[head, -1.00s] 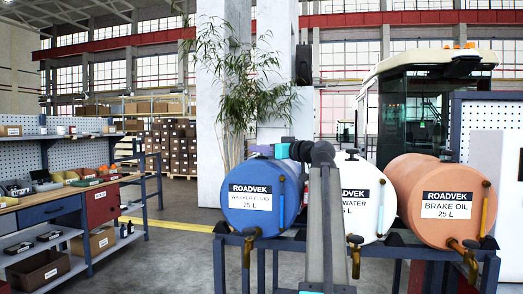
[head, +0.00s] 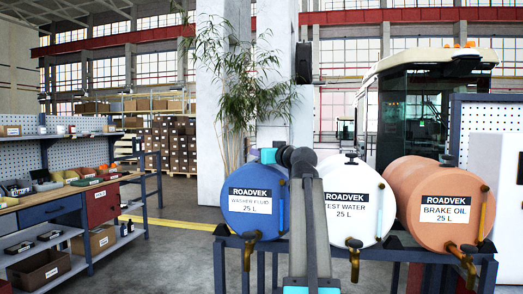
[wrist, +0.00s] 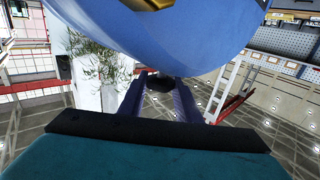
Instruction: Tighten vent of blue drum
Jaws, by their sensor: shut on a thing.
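The blue drum (head: 255,205), labelled ROADVEK WASHER FLUID 25 L, lies on its side at the left end of a rack. My gripper (head: 268,155) is at the top of this drum in the head view, where its own body hides the vent. In the wrist view, the blue drum (wrist: 165,35) fills the top, and the two fingers reach to a dark round vent cap (wrist: 158,82) beside the drum. The fingers are shut on this vent cap. The exact contact is small and dim.
The white test water drum (head: 345,205) and orange brake oil drum (head: 437,205) lie right of it on the dark rack (head: 418,255). Brass taps hang at the front. A plant (head: 245,90) and pillar stand behind. A workbench (head: 50,210) stands at the left.

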